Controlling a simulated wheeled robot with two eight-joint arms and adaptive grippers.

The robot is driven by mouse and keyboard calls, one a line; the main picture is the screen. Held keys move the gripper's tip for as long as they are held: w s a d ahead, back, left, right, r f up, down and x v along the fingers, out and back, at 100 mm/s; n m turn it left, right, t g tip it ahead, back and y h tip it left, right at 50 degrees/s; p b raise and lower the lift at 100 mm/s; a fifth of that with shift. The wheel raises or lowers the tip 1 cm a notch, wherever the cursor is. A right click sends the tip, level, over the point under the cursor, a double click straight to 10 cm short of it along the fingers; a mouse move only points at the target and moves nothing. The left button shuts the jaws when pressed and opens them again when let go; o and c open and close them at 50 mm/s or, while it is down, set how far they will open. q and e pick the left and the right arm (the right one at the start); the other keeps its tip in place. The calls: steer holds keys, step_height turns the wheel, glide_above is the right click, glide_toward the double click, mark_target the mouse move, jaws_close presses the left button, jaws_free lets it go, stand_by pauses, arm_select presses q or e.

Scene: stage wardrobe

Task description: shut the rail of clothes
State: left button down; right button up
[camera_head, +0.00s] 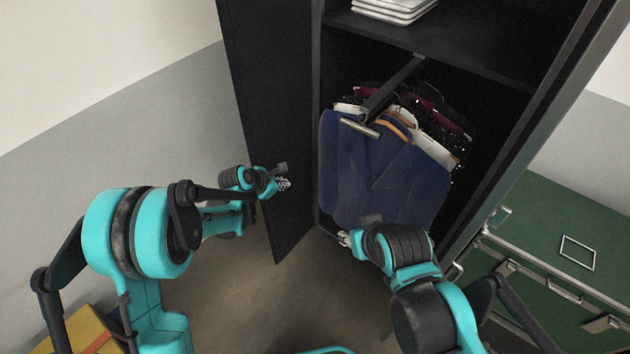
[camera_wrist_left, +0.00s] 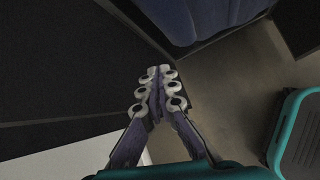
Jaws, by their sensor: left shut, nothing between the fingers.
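A rail (camera_head: 392,88) of clothes is pulled forward inside a black wardrobe, with a pale bar handle (camera_head: 360,127) at its front end. A blue jacket (camera_head: 385,170) hangs at the front, with white, dark red and black garments behind it. Its lower part also shows in the left wrist view (camera_wrist_left: 205,15). My left gripper (camera_head: 284,184) is shut and empty, in front of the wardrobe's open left door and left of the jacket. In the left wrist view its fingertips (camera_wrist_left: 160,72) meet. My right gripper (camera_head: 345,238) is low by the jacket's bottom edge; its fingers are too small to judge.
The open black left door (camera_head: 270,120) stands beside my left arm. White folded items (camera_head: 395,8) lie on the shelf above the rail. A green trunk (camera_head: 575,215) stands at the right. A yellow box (camera_head: 90,330) is at the lower left. Floor shows between my arms.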

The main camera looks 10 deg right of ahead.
arm_select(q)
steer(key=w+d+f+n, duration=0.2)
steer(key=d+f+n, duration=0.2)
steer(key=f, duration=0.2)
steer(key=b, duration=0.4)
glide_toward(320, 183)
steer(key=shift+h, duration=0.4)
steer(key=f, duration=0.1)
steer(key=w+d+f, duration=0.1)
steer(key=f, duration=0.1)
steer(key=w+f, duration=0.1)
steer(key=shift+w+d+f, duration=0.15)
steer(key=shift+d+f, duration=0.15)
steer(key=shift+d, duration=0.1)
steer(key=shift+w+d+r+b, duration=0.1)
steer(key=shift+w+d+b, duration=0.2)
steer(key=shift+w+d, duration=0.1)
steer(key=shift+s, duration=0.1)
